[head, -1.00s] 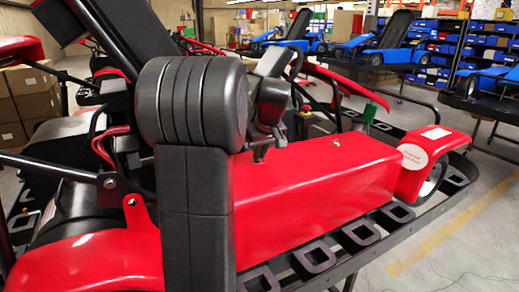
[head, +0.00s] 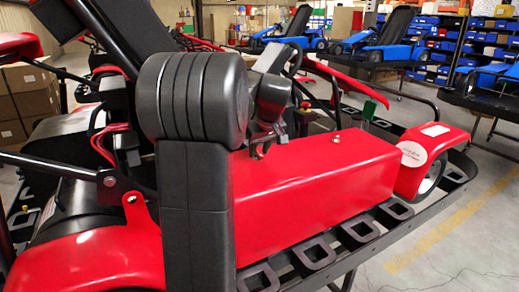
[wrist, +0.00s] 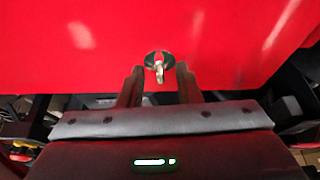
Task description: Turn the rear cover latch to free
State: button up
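The long red rear cover (head: 315,185) lies across the kart in the head view and fills the top of the wrist view (wrist: 230,40). In the wrist view a small silver latch tab (wrist: 159,70) sits in a dark recess near the cover's edge. The tab points toward my gripper, roughly straight down in the picture. My gripper (wrist: 158,84) is open, with one dark finger on each side of the tab and gaps between. No contact shows. In the head view my gripper is mostly hidden behind my arm, above a small latch (head: 260,152) on the cover's near-left part.
Another small silver fitting (head: 337,139) sits on the cover further right. A dark slotted side rail (head: 345,238) runs along the stand below the cover. A red fender with a white disc (head: 413,153) stands at the right. Blue karts (head: 402,40) are far behind.

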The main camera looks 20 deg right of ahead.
jog(key=v, duration=1.3)
jog(key=shift+s+r, duration=0.15)
jog(key=shift+r, duration=0.25)
jog(key=shift+f, duration=0.15)
jog(key=x, duration=1.3)
jog(key=shift+w+f, duration=0.2)
jog(key=shift+f, duration=0.15)
jog(key=shift+r, duration=0.1)
